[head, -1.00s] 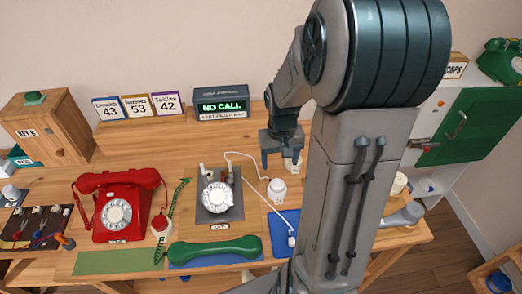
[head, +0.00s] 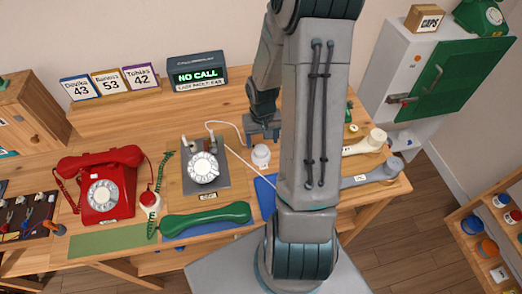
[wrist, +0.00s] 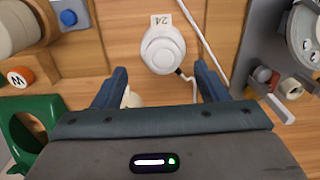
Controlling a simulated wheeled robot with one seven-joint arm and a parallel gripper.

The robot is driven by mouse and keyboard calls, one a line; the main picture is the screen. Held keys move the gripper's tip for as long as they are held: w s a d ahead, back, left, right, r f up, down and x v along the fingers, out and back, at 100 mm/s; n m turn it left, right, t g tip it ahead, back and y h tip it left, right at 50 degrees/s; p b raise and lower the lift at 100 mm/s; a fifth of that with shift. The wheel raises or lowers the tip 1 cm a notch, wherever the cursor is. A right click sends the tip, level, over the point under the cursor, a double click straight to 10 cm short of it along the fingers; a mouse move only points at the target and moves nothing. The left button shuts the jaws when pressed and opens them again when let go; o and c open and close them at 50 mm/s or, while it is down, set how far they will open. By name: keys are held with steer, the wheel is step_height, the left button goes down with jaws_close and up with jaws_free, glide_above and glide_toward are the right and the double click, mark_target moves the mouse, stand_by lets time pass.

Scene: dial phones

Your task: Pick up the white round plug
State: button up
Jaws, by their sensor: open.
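The white round plug (head: 261,155) appears to be the round white piece standing on the wooden desk to the right of the grey dial phone (head: 205,165). In the wrist view the white round plug (wrist: 163,48) lies beyond the fingertips, with a cord at its lower right and a tag reading 24 beside it. My gripper (head: 262,135) is open and hangs low, just behind the plug in the head view. In the wrist view my gripper (wrist: 161,70) has its two fingers apart. A cream object (wrist: 132,97) is partly hidden by the left finger.
A white cord (head: 222,124) runs near the plug. A green handset (head: 207,220) lies in front of the dial phone, and a red phone (head: 105,190) stands left. A cream handset (head: 365,143) lies right. My arm hides part of the desk.

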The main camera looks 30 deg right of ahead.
mark_target(261, 148)
steer(key=shift+w+a+f+p, duration=0.15)
steer(key=shift+f+p, duration=0.15)
steer(key=shift+f, duration=2.1)
steer(key=c, duration=1)
